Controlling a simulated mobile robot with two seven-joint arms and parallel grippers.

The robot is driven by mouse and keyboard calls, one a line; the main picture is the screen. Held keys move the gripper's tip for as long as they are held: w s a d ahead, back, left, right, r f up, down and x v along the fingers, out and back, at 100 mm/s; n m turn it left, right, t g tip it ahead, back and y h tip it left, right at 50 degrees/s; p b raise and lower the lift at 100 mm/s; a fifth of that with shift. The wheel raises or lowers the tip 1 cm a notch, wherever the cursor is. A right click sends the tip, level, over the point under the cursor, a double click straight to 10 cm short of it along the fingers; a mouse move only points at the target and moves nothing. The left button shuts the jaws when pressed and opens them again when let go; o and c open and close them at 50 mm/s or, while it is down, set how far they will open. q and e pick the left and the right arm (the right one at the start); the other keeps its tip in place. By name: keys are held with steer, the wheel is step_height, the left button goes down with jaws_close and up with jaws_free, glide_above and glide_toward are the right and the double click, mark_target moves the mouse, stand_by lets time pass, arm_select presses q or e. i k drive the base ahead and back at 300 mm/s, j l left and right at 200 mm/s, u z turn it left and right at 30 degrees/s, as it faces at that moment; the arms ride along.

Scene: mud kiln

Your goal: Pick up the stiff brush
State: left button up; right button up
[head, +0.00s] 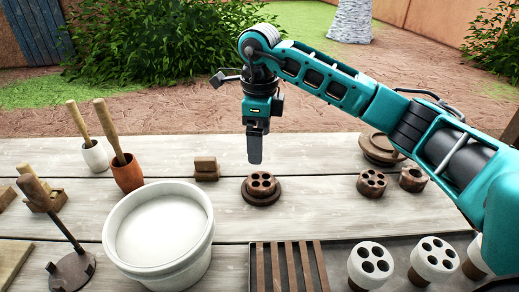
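I cannot tell for certain which thing is the stiff brush. A small brown block with a raised top (206,168) sits on the plank table (300,150), left of a dark ringed piece with holes (261,188). Another wooden block with a handle-like piece (45,198) lies at the far left. My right gripper (255,158) points down above the table, behind the ringed piece and to the right of the small brown block. Its fingers overlap side-on, so their opening is hidden. Nothing shows held in it. My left gripper is out of view.
A large white bucket (160,232) stands at front left. Behind it are an orange cup (127,174) and a white cup (95,157) with wooden handles. A dark stand with a rod (72,270) is at left. A slatted tray (360,248) with white holed pieces fills the front right.

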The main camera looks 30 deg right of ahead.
mark_target(207, 168)
steer(key=k+j, duration=0.3)
steer(key=k, duration=0.15)
steer(key=k+j, duration=0.35)
steer(key=k, duration=0.1)
